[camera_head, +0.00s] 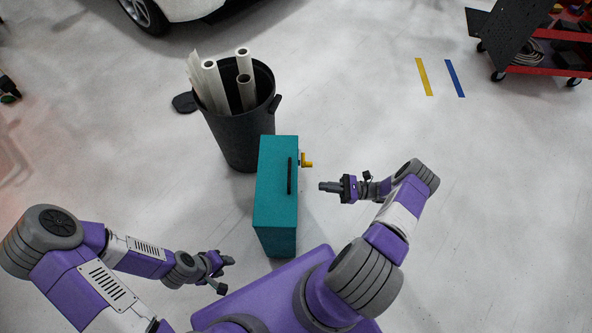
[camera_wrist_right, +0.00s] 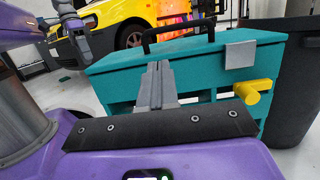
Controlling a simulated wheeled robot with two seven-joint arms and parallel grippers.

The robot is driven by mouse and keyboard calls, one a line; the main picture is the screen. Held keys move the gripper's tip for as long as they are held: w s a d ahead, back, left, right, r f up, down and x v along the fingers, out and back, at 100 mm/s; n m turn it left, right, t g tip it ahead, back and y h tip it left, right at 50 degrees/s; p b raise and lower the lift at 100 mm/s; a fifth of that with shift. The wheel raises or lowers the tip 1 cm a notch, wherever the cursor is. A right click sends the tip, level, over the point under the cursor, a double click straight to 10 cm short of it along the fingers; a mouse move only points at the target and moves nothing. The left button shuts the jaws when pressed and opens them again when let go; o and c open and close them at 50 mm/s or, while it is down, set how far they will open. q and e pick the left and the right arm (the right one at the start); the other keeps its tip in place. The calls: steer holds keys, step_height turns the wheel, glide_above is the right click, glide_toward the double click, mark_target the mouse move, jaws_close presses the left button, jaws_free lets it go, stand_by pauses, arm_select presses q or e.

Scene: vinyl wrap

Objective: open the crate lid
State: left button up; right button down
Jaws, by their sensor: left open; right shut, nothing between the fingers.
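The teal crate (camera_head: 276,235) stands on the floor in front of me. Its flat teal lid (camera_head: 273,180) lies closed on top and carries a black bar handle (camera_head: 290,175), also seen in the right wrist view (camera_wrist_right: 178,33). A yellow latch knob (camera_head: 307,161) sticks out from the crate's right side; in the right wrist view it (camera_wrist_right: 252,92) is below a grey plate (camera_wrist_right: 239,55) on the lid edge. My right gripper (camera_head: 322,186) is shut and empty, right of the crate and apart from it. My left gripper (camera_head: 226,274) is open and empty, left of the crate's near end.
A black bin (camera_head: 232,135) holding several white rolls (camera_head: 213,85) stands close behind the crate, to its left. A red cart (camera_head: 530,65) is at the far right, and a car (camera_head: 170,10) is at the back. The floor right of the crate is clear.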

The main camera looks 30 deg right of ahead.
steer(key=x, duration=0.9)
steer(key=shift+a+r, duration=0.2)
steer(key=shift+a, duration=0.25)
